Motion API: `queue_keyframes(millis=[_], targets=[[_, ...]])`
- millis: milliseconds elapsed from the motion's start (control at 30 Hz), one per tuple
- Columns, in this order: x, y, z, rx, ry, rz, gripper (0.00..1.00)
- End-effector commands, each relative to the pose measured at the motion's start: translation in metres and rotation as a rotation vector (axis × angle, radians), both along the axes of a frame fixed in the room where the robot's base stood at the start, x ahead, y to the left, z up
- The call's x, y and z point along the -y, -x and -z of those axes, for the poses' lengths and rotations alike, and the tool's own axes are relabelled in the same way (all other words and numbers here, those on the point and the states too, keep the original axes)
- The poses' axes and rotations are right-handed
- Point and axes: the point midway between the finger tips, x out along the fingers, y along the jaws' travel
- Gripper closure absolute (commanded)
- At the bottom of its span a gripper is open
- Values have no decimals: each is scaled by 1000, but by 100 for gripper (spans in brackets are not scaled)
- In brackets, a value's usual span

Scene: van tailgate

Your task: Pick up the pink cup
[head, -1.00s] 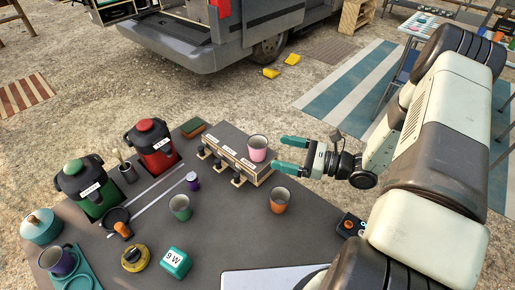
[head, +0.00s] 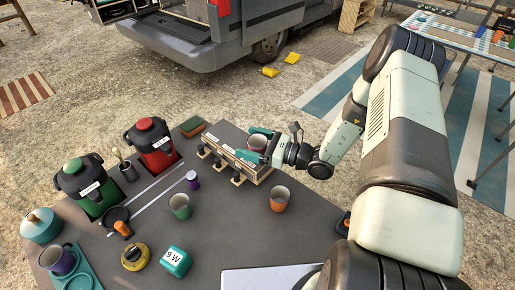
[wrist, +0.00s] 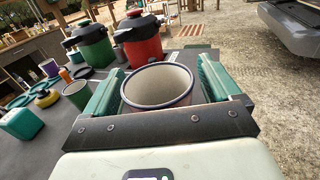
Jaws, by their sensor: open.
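The pink cup (head: 258,142) stands upright by the wooden rack at the table's far right edge, partly hidden by my gripper in the head view. My gripper (head: 256,144) is open, with one green finger on each side of the cup. In the wrist view, the cup (wrist: 158,86) shows its pale inside and dark rim between the two fingers (wrist: 158,82). A gap shows at the left finger; the right finger is close to the rim, and I cannot tell whether it touches.
The wooden rack (head: 232,164) with dark knobs runs right beside the cup. An orange cup (head: 279,199) and a green cup (head: 180,206) stand nearer. Red (head: 153,148) and green (head: 83,184) canisters stand left. The dark table is clear around the orange cup.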

Motion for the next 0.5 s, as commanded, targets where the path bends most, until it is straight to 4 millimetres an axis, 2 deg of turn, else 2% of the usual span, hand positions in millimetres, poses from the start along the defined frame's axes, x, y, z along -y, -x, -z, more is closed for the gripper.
queue_keyframes(millis=[200,267,500], targets=[[-1,0,0,0,0,0,10],[-1,0,0,0,0,0,17],[-1,0,0,0,0,0,54]])
